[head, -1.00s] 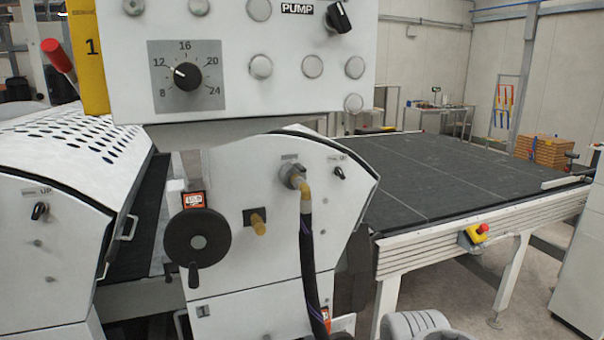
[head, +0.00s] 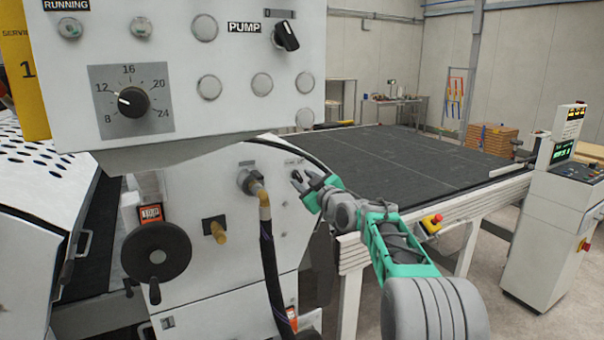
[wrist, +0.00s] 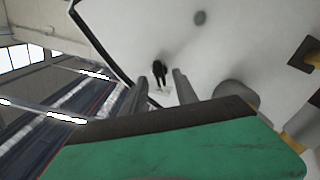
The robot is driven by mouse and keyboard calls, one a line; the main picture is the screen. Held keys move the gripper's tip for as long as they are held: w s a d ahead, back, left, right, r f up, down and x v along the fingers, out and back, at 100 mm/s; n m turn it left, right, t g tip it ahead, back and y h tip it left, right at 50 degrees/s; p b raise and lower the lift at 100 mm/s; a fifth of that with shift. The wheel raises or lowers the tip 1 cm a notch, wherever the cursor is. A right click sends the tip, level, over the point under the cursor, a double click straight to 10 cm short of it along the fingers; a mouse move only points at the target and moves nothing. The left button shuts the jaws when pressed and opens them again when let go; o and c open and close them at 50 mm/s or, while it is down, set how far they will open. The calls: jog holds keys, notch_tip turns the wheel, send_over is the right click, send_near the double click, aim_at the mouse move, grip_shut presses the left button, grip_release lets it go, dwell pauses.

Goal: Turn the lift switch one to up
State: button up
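A small black rotary switch (head: 296,175) sits at the upper right of the white machine side panel (head: 225,275), with a small label too blurred to read. The wrist view shows this black switch (wrist: 159,70) just past my fingertips, with a pale label beside it. My gripper (head: 303,179), with green parts, reaches the panel from the right. In the wrist view my gripper (wrist: 160,78) has its two grey fingers apart, one to each side of the switch. Nothing is held. Whether a finger touches the knob I cannot tell.
A hose (head: 267,270) on a fitting, a brass knob (head: 216,230) and a black handwheel (head: 157,250) are left of the switch. A control box (head: 190,105) overhangs above. A dark conveyor table (head: 420,155) with a red emergency button (head: 434,221) stands right.

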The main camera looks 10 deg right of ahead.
jog(key=shift+w+a, duration=0.2)
jog(key=shift+w, duration=0.4)
jog(key=shift+c, duration=0.4)
grip_shut()
